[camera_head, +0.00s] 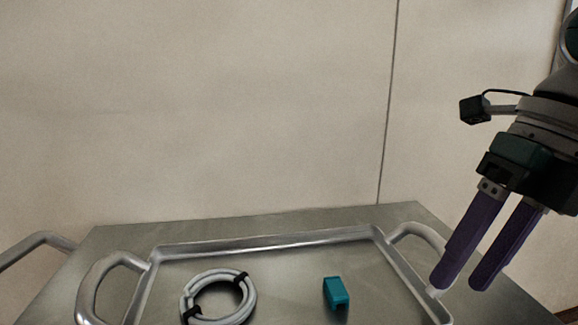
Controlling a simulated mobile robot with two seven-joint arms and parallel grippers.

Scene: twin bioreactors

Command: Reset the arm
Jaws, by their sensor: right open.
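My right gripper (460,284) hangs at the right of the head view, with two purple fingers pointing down and to the left. The fingers are apart with nothing between them. In the picture, the fingertips are beside the right rim of the metal tray; I cannot tell their height above it. My left gripper is not in view.
A metal tray (265,243) with loop handles lies on a grey metal table (110,237). It holds a coiled grey cable (250,298) with black ties and a small teal block (336,291). A metal handle (35,243) is at the left. A pale wall (200,110) stands behind.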

